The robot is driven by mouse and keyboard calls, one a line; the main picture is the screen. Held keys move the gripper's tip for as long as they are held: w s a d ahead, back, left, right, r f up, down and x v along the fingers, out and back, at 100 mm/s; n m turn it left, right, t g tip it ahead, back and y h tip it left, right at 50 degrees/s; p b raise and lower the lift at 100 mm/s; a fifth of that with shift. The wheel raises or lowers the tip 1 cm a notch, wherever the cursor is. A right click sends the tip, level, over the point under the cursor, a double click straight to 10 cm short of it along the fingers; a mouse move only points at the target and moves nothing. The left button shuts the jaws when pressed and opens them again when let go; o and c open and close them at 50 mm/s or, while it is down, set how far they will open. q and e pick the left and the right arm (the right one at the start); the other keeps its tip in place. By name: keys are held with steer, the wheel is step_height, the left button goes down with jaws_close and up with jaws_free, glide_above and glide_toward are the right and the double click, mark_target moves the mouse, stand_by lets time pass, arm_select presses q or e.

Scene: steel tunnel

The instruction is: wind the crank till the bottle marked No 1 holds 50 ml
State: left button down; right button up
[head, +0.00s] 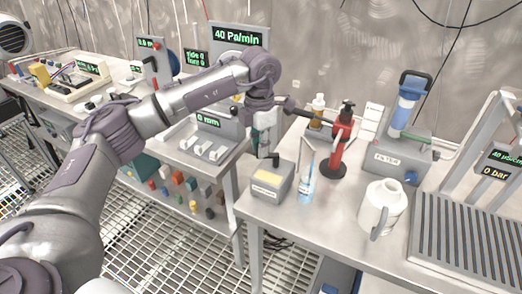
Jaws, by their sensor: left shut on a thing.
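My left gripper (267,150) points down just above a small grey box (263,189) with a pale yellow label on its top. It is shut on what looks like the handle of the crank on this box. The crank is almost wholly hidden by the fingers. A small clear bottle (306,187) with a bluish label or content and a thin tube or stick rising from it stands right of the box. Its marking and liquid level are too small to read. My right gripper is not in view.
Right of the bottle stand a red device on a round black foot (334,168), a white jug (379,209), a filter unit (398,152) and a ribbed tray (470,245). The bench front between box and jug is clear.

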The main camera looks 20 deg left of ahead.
arm_select(q)
steer(key=m, duration=0.1)
steer(key=w+m, duration=0.1)
steer(key=m, duration=0.1)
steer(key=shift+w+a+r+m, duration=0.1)
steer(key=shift+w+a+m, duration=0.1)
steer(key=shift+a+m, duration=0.1)
steer(key=shift+w+m, duration=0.25)
steer(key=shift+m, duration=0.4)
steer(key=shift+w+m, duration=0.25)
steer(key=shift+m, duration=0.4)
steer(key=c, duration=1)
jaws_free()
steer(key=shift+c, duration=0.2)
step_height(320, 180, up, 12)
